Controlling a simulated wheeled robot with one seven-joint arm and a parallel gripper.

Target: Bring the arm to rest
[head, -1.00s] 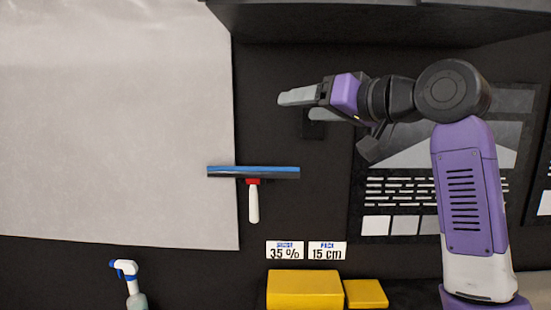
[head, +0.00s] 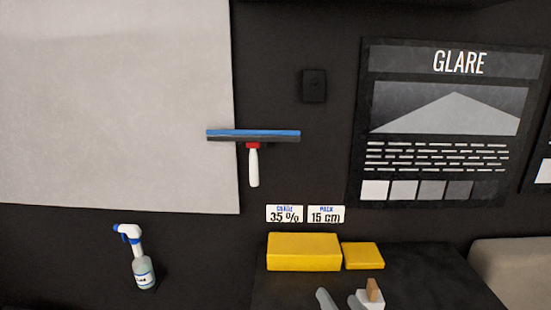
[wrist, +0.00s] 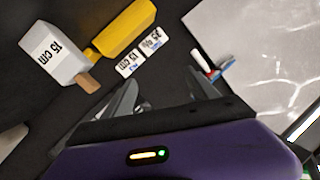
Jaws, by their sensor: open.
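My gripper (wrist: 163,90) is open, with nothing between its two grey fingers in the wrist view. In the head view, its fingertips (head: 341,299) show at the bottom edge, in front of the dark table. The rest of my arm is out of that view. A white block marked 15 cm (wrist: 50,55), with a wooden tab, stands beside the fingers in the wrist view. In the head view, this block (head: 371,299) is just right of the fingertips and partly cut off. I cannot tell whether they touch.
A yellow box (head: 303,252) and a smaller yellow block (head: 363,256) sit on the dark table (head: 430,270). A squeegee (head: 253,165) is on the wall by the pale panel (head: 110,100). A spray bottle (head: 140,262) stands left. A GLARE poster (head: 450,120) hangs right.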

